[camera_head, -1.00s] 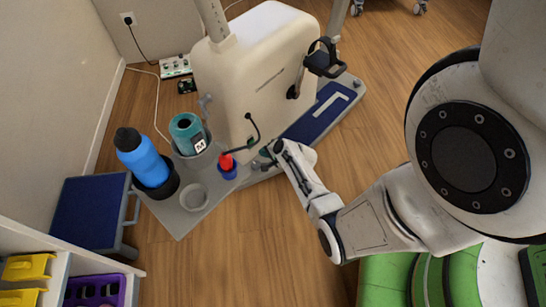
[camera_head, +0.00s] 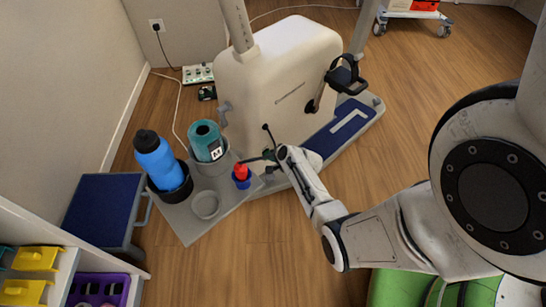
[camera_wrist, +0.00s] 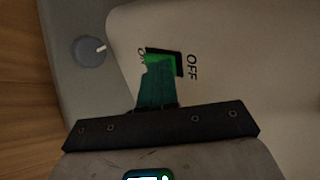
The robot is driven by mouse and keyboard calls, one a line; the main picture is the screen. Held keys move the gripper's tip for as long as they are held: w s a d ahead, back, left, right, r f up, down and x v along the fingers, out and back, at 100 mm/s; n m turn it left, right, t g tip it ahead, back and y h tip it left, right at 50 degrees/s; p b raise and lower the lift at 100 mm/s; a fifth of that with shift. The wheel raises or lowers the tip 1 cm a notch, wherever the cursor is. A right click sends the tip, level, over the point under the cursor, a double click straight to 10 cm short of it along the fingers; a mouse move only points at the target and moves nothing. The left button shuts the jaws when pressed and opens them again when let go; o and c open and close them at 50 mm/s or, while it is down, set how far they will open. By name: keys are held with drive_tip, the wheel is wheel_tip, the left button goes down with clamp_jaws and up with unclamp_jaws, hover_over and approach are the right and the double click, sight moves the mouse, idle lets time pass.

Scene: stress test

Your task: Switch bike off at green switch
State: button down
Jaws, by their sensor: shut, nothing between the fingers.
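The bike (camera_head: 280,85) is a cream-white box body on a grey base in the head view. In the wrist view, the green switch (camera_wrist: 162,58) sits in a dark frame on the pale housing. "ON" is printed to its left and "OFF" to its right. My gripper (camera_wrist: 155,70) has its teal fingers shut and empty, overlapping the lower part of the switch in the picture. I cannot tell whether they touch it or which way it is set. In the head view my gripper (camera_head: 272,155) is low beside the bike body, and the switch cannot be made out there.
A grey round knob (camera_wrist: 90,50) is left of the switch. A grey tray (camera_head: 190,222) holds a blue bottle (camera_head: 156,160), a teal cup (camera_head: 206,142) and a red-and-blue item (camera_head: 241,175). A black pedal (camera_head: 346,76) is above right. Wood floor (camera_head: 235,265) is clear in front.

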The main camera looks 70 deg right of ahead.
drive_tip(key=shift+r, duration=0.15)
drive_tip(key=shift+r+p, duration=0.65)
drive_tip(key=shift+p, duration=0.2)
